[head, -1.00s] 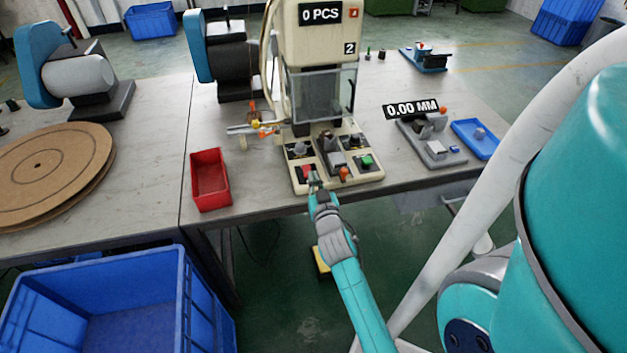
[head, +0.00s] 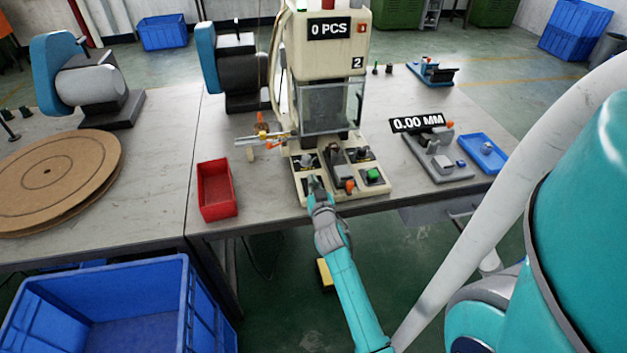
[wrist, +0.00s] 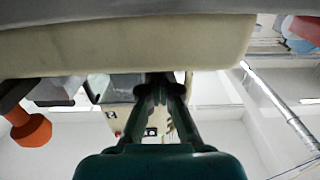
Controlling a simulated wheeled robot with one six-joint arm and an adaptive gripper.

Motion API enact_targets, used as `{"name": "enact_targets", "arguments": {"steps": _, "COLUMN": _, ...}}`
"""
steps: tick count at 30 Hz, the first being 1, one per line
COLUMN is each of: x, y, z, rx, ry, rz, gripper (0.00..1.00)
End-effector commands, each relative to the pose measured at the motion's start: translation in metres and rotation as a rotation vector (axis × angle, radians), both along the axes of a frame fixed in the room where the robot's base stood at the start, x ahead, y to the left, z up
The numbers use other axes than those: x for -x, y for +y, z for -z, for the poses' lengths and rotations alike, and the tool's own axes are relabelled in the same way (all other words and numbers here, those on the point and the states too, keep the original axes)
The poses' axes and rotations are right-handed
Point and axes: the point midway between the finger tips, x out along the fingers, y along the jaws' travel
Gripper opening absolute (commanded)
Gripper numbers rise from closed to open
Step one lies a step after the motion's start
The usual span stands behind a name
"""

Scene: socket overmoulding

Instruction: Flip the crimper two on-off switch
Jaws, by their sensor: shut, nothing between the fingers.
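Crimper two (head: 328,58) is a beige machine marked "2" with a "0 PCS" display. Its base panel (head: 322,196) carries a green button (head: 373,175) at right, an orange knob (head: 350,186) near the middle and small dark knobs behind. My gripper (head: 315,184) is shut and empty, its tips over the left front of this panel. They cover the spot of a red control there. I cannot make out the on-off switch or its position, nor whether the tips touch it. In the wrist view the closed fingers (wrist: 161,92) reach up to the beige base (wrist: 120,45), with the orange knob (wrist: 31,130) at left.
A red bin (head: 216,190) stands left of the crimper on the table (head: 258,205). A grey gauge (head: 437,155) with a "0.00 MM" display and a blue tray (head: 483,152) are at right. A large blue crate (head: 180,300) is at lower left.

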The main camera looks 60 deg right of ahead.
Motion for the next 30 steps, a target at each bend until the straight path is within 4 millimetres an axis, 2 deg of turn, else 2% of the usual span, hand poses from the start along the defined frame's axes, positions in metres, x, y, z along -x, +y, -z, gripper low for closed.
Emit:
{"name": "enact_targets", "arguments": {"steps": 22, "x": -0.001, "y": -0.004, "z": 0.004, "rx": -0.071, "ry": 0.061, "rz": 0.008, "gripper": 0.00}}
{"name": "enact_targets", "arguments": {"steps": 26, "x": -0.006, "y": -0.006, "z": -0.004, "rx": -0.070, "ry": 0.059, "rz": 0.007, "gripper": 0.00}}
{"name": "enact_targets", "arguments": {"steps": 30, "x": -0.017, "y": -0.010, "z": -0.022, "rx": -0.070, "ry": 0.057, "rz": 0.005, "gripper": 0.00}}
